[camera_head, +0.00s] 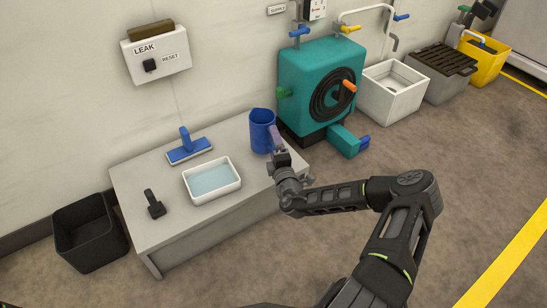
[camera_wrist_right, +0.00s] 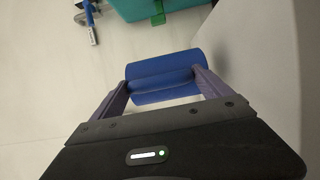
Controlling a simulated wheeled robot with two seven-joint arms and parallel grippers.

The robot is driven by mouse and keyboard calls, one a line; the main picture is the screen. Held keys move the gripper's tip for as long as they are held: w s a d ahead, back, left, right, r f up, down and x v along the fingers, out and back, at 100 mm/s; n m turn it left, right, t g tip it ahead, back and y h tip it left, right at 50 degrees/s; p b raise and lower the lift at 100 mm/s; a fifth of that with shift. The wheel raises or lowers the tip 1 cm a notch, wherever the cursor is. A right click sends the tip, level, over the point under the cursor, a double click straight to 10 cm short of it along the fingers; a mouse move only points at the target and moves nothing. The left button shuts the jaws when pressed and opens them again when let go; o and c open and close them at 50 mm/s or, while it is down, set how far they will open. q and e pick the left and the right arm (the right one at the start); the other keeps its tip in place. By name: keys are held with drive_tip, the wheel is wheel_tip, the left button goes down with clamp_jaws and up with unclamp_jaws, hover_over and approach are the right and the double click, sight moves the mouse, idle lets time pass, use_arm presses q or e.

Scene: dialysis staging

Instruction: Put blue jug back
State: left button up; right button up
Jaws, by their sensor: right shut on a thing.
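The blue jug (camera_head: 261,128) is upright at the right end of the grey table (camera_head: 240,215), near the wall. Its base seems to be at the tabletop, but I cannot tell whether it touches. My right gripper (camera_head: 275,141) is at the jug's right side, shut on it. In the right wrist view the gripper (camera_wrist_right: 160,82) has its purple fingers on either side of the blue jug (camera_wrist_right: 165,70), seen close up. My left gripper is out of view.
A white tray of bluish liquid (camera_head: 212,180), a blue brush-like tool (camera_head: 188,149) and a black-handled tool (camera_head: 154,204) are on the table. A teal machine (camera_head: 305,70) stands just right of the jug. A black bin (camera_head: 85,232) stands left.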

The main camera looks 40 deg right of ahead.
drive_tip(key=shift+r, duration=0.1)
wheel_tip(320, 180, down, 4)
drive_tip(key=b, duration=0.2)
drive_tip(key=shift+b, duration=0.3)
drive_tip(key=shift+r, duration=0.1)
drive_tip(key=o, duration=1.8)
